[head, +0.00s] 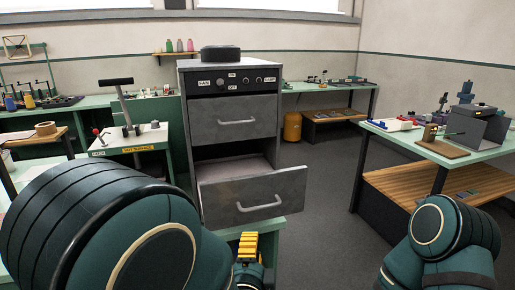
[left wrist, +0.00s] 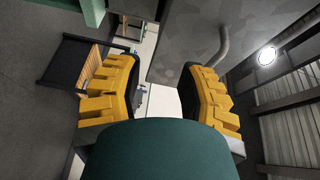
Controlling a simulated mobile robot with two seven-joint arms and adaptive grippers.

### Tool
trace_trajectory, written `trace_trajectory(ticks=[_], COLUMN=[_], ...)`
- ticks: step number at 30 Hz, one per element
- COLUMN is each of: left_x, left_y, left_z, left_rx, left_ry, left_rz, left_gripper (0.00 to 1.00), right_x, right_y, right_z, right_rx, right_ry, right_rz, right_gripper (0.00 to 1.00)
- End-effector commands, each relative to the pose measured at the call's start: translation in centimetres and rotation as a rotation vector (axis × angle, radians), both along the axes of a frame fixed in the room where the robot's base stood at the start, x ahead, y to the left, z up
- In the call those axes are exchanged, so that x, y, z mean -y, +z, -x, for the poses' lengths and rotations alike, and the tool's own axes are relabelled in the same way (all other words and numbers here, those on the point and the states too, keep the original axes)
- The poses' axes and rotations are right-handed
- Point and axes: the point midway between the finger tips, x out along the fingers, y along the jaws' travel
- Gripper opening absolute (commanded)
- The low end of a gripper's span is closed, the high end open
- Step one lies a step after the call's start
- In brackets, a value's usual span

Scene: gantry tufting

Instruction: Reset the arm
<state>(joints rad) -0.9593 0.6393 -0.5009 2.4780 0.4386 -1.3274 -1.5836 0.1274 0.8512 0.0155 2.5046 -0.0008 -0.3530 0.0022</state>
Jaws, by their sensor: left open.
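The drawer's grey front and handle (left wrist: 219,47) show beyond the right finger there. My right arm shows at the lower right of the head view, but its gripper is out of view.
The grey cabinet (head: 185,135) has its upper drawer (head: 233,120) shut and a dark round object (head: 221,53) on top. A press with a hot-surface label (head: 138,150) stands left. A green-topped bench (head: 405,137) stands right. Open floor (head: 325,165) lies between.

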Motion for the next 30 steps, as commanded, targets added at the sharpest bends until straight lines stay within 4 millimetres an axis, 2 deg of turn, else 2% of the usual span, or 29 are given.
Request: trace_trajectory(ticks=[1,3,7,11,15,18,21,25,30], left_x=[-1.2,-2.4,-4.4,-6.3,-7.8,-8.4,-8.7,-8.8,-8.8], left_y=[-2.7,-6.5,-13.2,-19.2,-24.6,-27.5,-29.4,-30.6,-31.1], left_z=[-0.4,-0.5,0.5,2.9,6.6,9.6,12.3,14.9,16.3], left_rx=[-0.093,-0.236,-0.495,-0.741,-0.985,-1.139,-1.26,-1.361,-1.413], left_ry=[0.013,0.03,0.105,0.234,0.426,0.59,0.75,0.912,1.007], left_rz=[0.068,0.191,0.434,0.686,0.956,1.138,1.289,1.419,1.485], left_gripper=[0.39,0.39,0.39,0.39,0.39,0.39,0.39,0.39,0.39], right_x=[0.0,0.0,0.0,0.0,0.0,0.0,0.0,0.0,0.0], right_y=[0.0,0.0,0.0,0.0,0.0,0.0,0.0,0.0,0.0], right_z=[0.0,0.0,0.0,0.0,0.0,0.0,0.0,0.0,0.0], right_rx=[0.0,0.0,0.0,0.0,0.0,0.0,0.0,0.0,0.0], right_ry=[0.0,0.0,0.0,0.0,0.0,0.0,0.0,0.0,0.0], right_rz=[0.0,0.0,0.0,0.0,0.0,0.0,0.0,0.0,0.0], right_gripper=[0.47,0.47,0.47,0.47,0.47,0.47,0.47,0.47,0.47])
